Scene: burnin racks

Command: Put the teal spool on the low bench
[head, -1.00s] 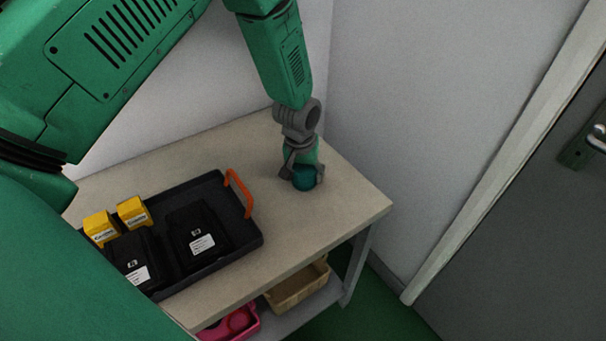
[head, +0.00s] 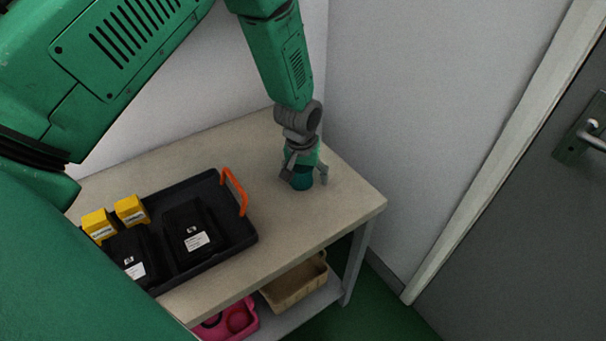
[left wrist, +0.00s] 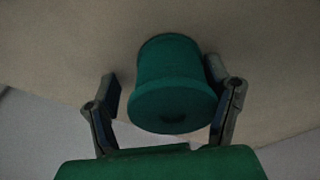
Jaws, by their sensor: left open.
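The teal spool (head: 301,181) stands on the beige bench top (head: 345,205), near its far right corner. My left gripper (head: 306,180) is open around the spool, with one finger on each side of it. In the left wrist view the spool (left wrist: 172,85) sits between the two open fingers of the gripper (left wrist: 168,100). There is a clear gap at the left finger; the right finger is close to the spool, and I cannot tell if it touches. My right gripper is not in view.
A black tray (head: 252,240) with an orange handle (head: 236,190), yellow boxes (head: 131,211) and black packs (head: 186,226) takes the left of the bench. A lower shelf holds a tan bin (head: 296,287) and a pink bin (head: 240,322). Walls stand behind and right.

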